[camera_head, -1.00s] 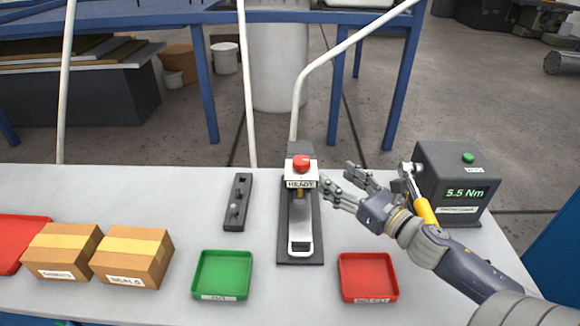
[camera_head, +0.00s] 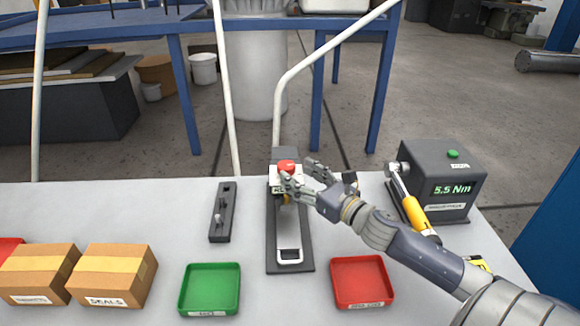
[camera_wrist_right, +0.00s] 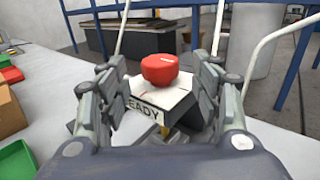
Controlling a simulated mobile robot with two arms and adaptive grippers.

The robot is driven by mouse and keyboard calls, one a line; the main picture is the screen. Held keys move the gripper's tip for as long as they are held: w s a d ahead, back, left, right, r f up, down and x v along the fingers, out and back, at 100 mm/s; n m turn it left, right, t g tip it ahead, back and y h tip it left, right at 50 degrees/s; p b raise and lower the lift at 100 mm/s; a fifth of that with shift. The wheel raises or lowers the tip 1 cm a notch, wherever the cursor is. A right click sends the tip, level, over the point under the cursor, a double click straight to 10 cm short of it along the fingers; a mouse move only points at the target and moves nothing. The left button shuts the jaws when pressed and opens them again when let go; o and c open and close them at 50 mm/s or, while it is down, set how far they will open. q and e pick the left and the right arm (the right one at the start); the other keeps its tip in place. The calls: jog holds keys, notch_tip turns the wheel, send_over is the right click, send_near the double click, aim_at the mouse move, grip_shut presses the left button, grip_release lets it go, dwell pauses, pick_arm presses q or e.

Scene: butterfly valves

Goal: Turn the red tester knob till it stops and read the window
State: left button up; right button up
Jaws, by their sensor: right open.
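The red tester knob (camera_head: 288,166) sits on top of the tester (camera_head: 291,240), a dark base with a white head. The knob also shows in the right wrist view (camera_wrist_right: 160,69), centred beyond my fingers. The head's window (camera_wrist_right: 144,108) shows "READY", its left end hidden by a finger in that view. My right gripper (camera_head: 303,175) is open, its fingers at the right and front of the tester head. In the wrist view the fingers (camera_wrist_right: 163,95) stand either side of the head, and I see no grip on the knob. My left gripper is not in view.
A green tray (camera_head: 209,290) and a red tray (camera_head: 362,284) flank the tester's front. A dark rack (camera_head: 222,212) stands left. Cardboard boxes (camera_head: 112,277) are further left. A torque meter (camera_head: 440,180) reading 5.5 Nm and a yellow-handled wrench (camera_head: 410,207) are right.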

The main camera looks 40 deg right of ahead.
aim_at(292, 171)
jog(key=shift+w+a+p, duration=0.15)
jog(key=shift+w+p, duration=0.05)
jog(key=shift+w, duration=0.85)
jog(key=shift+w+a+p, duration=0.1)
jog(key=shift+w+p, duration=0.1)
jog(key=shift+w, duration=0.8)
jog(key=c, duration=1.1)
